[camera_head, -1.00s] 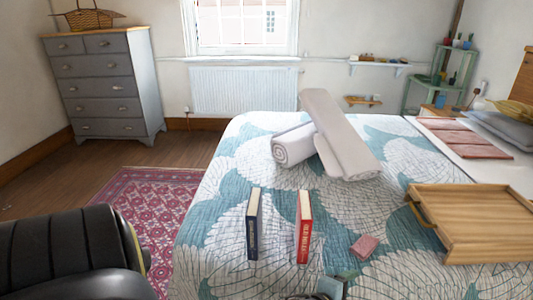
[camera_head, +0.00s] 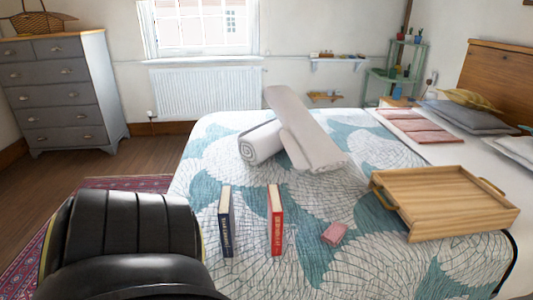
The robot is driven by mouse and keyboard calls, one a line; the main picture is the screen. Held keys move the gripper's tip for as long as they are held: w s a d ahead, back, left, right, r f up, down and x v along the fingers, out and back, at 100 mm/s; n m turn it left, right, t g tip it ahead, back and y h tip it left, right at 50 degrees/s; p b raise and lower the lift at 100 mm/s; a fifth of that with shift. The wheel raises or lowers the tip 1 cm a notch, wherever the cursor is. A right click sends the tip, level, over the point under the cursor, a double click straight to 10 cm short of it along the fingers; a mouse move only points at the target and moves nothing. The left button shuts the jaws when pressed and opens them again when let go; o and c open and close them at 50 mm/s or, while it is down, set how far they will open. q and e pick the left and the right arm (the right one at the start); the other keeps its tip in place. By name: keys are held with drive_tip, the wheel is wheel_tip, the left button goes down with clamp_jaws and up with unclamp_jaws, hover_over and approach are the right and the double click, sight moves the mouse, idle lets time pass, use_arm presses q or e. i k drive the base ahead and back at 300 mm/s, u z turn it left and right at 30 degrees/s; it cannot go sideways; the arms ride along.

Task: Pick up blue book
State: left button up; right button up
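The blue book (camera_head: 226,222) is dark navy with pale lettering on its spine. It stands upright on the near part of the bed, its spine facing me. A red book (camera_head: 275,220) stands upright just to its right, with a gap between them. My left arm comes in at the lower left as a large black link, left of the blue book and apart from it in the picture. Neither gripper shows in the view, so I cannot see the fingers.
The bed (camera_head: 215,150) also holds rolled towels (camera_head: 262,142), a small pink box (camera_head: 334,233) and a wooden tray (camera_head: 445,203) at the right. A grey dresser (camera_head: 60,95) stands at the back left. A patterned rug (camera_head: 125,183) lies on the floor left of the bed.

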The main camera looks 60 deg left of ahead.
sight(225, 212)
drive_tip(key=z, duration=0.15)
drive_tip(key=i, duration=0.4)
drive_tip(key=u, duration=2.9)
drive_tip(key=k, duration=1.05)
drive_tip(key=u, duration=1.35)
drive_tip(key=i, duration=0.85)
drive_tip(key=z, duration=0.4)
drive_tip(key=i, duration=0.95)
drive_tip(key=z, duration=0.95)
